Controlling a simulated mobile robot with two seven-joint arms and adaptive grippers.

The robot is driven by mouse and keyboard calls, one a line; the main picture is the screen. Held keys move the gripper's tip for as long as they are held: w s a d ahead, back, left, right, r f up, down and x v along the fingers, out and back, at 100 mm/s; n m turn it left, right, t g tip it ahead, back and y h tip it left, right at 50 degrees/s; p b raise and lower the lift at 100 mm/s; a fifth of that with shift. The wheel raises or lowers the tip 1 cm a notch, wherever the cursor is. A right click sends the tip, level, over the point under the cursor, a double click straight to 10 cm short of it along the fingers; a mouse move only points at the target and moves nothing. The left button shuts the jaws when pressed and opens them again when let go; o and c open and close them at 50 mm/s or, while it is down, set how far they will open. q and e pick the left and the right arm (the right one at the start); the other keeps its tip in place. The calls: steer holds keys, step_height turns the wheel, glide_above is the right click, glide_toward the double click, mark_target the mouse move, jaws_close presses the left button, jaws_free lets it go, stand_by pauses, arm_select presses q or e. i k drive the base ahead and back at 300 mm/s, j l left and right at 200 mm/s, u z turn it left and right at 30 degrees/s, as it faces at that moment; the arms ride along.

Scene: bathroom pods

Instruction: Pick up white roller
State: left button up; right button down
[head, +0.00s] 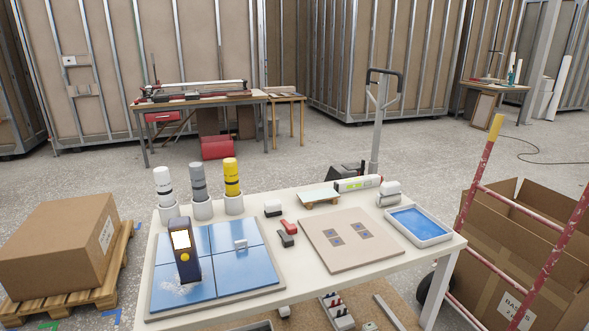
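A white rounded object (389,190), which looks like the white roller, lies at the right of the white worktable (300,280), just behind a shallow tray (447,238) with a blue inside. It is small in the view and its exact shape is hard to tell. A white cylinder with dark bands (164,185) stands upright in a holder at the table's back left. Neither of my grippers is in view.
Grey (198,180) and yellow (232,176) cylinders stand beside the white one. A beige board (350,255) lies mid-table. A red hand truck (500,195) and cartons (515,225) crowd the right side.

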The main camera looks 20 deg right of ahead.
mark_target(390, 193)
steer(key=z, duration=1.2)
